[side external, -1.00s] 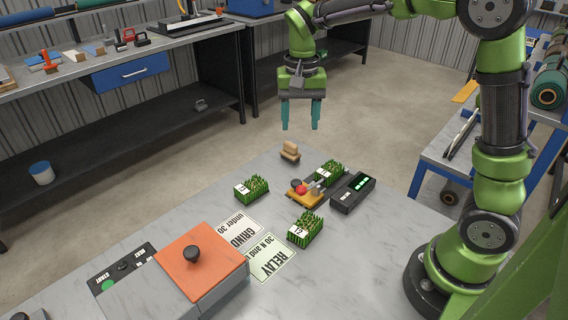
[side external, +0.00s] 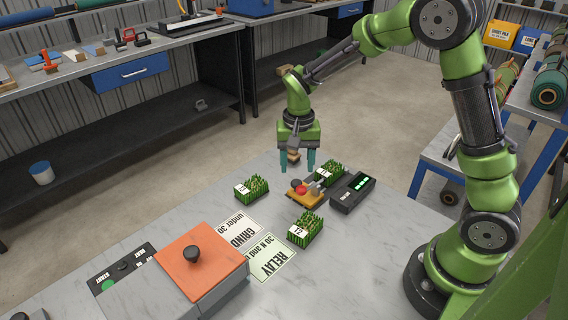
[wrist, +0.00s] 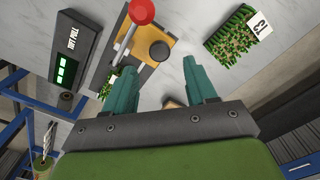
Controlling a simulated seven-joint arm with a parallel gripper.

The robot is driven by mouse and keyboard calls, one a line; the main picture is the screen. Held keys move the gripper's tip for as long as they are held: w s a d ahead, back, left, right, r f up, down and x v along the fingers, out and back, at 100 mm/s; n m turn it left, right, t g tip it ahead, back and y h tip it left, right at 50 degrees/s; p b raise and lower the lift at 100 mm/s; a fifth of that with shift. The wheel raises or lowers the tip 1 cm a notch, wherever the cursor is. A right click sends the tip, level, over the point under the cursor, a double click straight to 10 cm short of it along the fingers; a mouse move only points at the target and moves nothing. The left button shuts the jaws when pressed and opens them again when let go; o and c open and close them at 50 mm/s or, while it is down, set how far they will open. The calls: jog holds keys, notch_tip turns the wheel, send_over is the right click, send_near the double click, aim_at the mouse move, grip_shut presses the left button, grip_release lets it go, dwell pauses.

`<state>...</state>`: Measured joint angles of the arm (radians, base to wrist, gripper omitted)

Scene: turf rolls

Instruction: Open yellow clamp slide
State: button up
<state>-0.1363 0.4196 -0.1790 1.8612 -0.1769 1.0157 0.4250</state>
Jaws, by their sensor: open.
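The yellow clamp slide (side external: 302,197) sits on the grey table, with a red knob (side external: 301,190), a dark knob and a metal bar on top. In the wrist view the clamp slide (wrist: 160,48) is at the upper middle, with its red knob (wrist: 141,11) at the top edge. My gripper (side external: 297,166) points down at the far edge of the table, behind the clamp slide. Its two teal fingers are apart with nothing seen held between them; they also show in the wrist view (wrist: 162,85). A small tan block (side external: 293,155) is partly hidden by my gripper.
Turf pieces (side external: 251,188) (side external: 305,229) (side external: 329,172) lie around the clamp slide. A black meter with green lights (side external: 352,192) stands just right of it. Printed cards (side external: 268,257) and an orange-lidded box (side external: 199,254) are toward the front.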

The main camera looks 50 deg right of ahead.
aim_at(297, 181)
jog(key=shift+f, duration=2.4)
grip_shut()
